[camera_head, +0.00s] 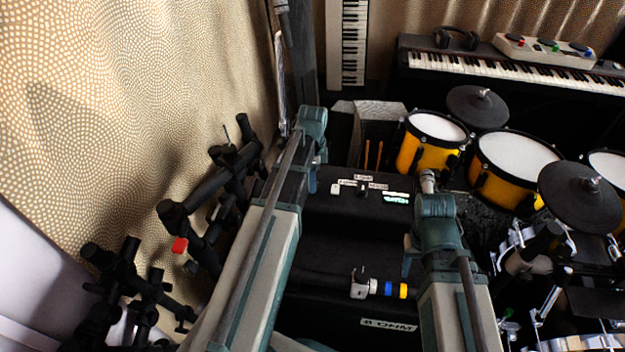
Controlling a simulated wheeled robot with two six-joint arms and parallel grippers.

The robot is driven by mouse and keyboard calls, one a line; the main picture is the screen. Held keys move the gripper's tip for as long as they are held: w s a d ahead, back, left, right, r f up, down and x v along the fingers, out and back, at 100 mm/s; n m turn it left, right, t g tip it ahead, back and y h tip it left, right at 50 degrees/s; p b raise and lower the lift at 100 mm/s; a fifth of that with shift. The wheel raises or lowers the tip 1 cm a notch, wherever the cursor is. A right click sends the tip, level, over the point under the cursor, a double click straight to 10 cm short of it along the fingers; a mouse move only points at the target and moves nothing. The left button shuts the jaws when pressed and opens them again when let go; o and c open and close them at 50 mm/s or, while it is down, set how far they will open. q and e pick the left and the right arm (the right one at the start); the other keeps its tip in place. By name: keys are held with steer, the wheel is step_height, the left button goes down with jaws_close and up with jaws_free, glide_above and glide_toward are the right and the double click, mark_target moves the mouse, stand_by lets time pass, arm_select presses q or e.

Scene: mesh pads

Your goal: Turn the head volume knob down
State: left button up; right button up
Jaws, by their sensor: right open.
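A black amplifier head (330,208) sits between my two arms. Small pale labels (363,178) and a small dark knob-like control (363,192) show on its upper part. The lettering is too small to tell which control is the volume knob. My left gripper (312,180) is at the far end of the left arm, just left of the head; its jaws cannot be made out. My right gripper (408,262) is at the end of the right arm, right of and nearer than the controls. It is open, with its fingers partly hidden, and apart from the knob.
A bar with blue and yellow bands (378,288) lies in front of the head. Yellow drums (515,165) and a dark cymbal (580,195) crowd the right. Black stands (205,215) crowd the left by the patterned curtain (110,80). A keyboard (500,68) is at the back.

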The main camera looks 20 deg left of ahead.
arm_select(q)
jaws_close()
steer(key=shift+n, duration=0.3)
